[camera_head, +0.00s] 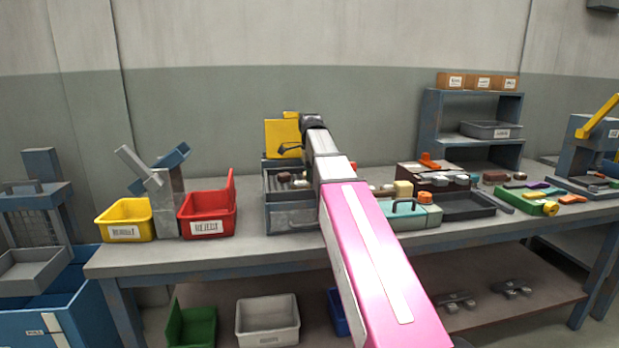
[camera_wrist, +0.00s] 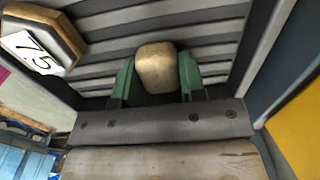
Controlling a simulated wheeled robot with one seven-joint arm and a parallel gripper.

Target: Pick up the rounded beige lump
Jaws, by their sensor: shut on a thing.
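The rounded beige lump (camera_wrist: 156,67) sits between the two green fingers of my gripper (camera_wrist: 156,80) in the wrist view. The fingers touch it on both sides, and my gripper is shut on it. Behind the lump is the ridged grey floor of a metal tray (camera_wrist: 215,30); I cannot tell whether the lump still touches it. In the head view my arm reaches over the bench to the grey tray (camera_head: 290,216), and the arm hides the gripper and the lump.
A tan block marked 75 (camera_wrist: 42,38) lies at the tray's upper left in the wrist view. A yellow bin (camera_head: 125,219) and a red bin (camera_head: 207,212) stand left on the bench (camera_head: 180,262). A teal box (camera_head: 408,218) stands right of my arm.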

